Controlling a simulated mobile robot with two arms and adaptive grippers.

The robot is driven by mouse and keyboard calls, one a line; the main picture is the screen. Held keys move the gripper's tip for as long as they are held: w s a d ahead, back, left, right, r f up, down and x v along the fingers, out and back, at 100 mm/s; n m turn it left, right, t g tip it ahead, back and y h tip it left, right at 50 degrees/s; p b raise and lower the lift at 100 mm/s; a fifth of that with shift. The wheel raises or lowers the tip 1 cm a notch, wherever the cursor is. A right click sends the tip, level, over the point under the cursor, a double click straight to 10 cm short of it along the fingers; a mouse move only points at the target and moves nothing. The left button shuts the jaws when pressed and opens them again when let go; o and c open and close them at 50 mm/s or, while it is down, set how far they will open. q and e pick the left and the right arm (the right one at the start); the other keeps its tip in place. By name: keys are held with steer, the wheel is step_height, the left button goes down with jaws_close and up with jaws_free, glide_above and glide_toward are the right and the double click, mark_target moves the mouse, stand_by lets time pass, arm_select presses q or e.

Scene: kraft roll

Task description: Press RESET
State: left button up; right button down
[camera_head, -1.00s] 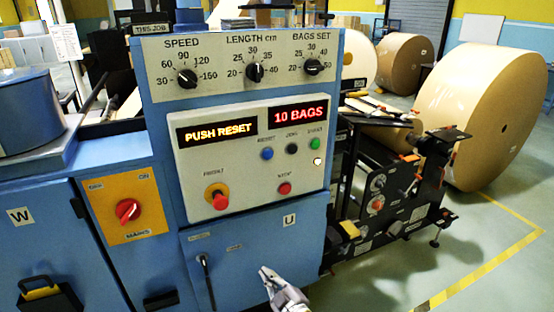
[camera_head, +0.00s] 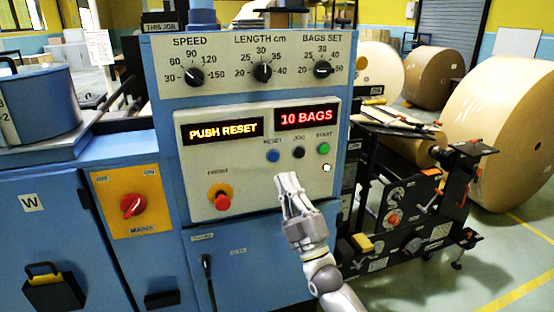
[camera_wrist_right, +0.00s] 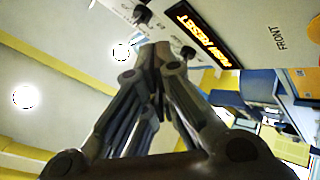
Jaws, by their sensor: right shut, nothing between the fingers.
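The blue RESET button (camera_head: 273,156) is on the white control panel (camera_head: 240,165), left of a black button (camera_head: 298,152) and a green START button (camera_head: 323,149). An amber display (camera_head: 222,131) above reads PUSH RESET. My right gripper (camera_head: 284,178) is shut and empty in front of the panel. Its fingertips show a little below and right of the RESET button, and I see no contact. In the right wrist view the shut fingers (camera_wrist_right: 158,50) point towards the machine; the amber display (camera_wrist_right: 203,41) shows beyond them, and the RESET button cannot be made out. My left gripper is not in view.
A red emergency knob (camera_head: 221,201) is at the panel's lower left. A red mains switch (camera_head: 132,206) is farther left. Three dials (camera_head: 263,72) are above. A red display (camera_head: 306,118) reads 10 BAGS. Large paper rolls (camera_head: 505,130) stand at the right.

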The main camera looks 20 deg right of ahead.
mark_target(274, 156)
steer(key=shift+w+a+b, duration=0.15)
steer(key=shift+w+b, duration=3.1)
steer(key=shift+w, duration=1.2)
steer(key=shift+w+b, duration=0.3)
steer(key=shift+w, duration=0.15)
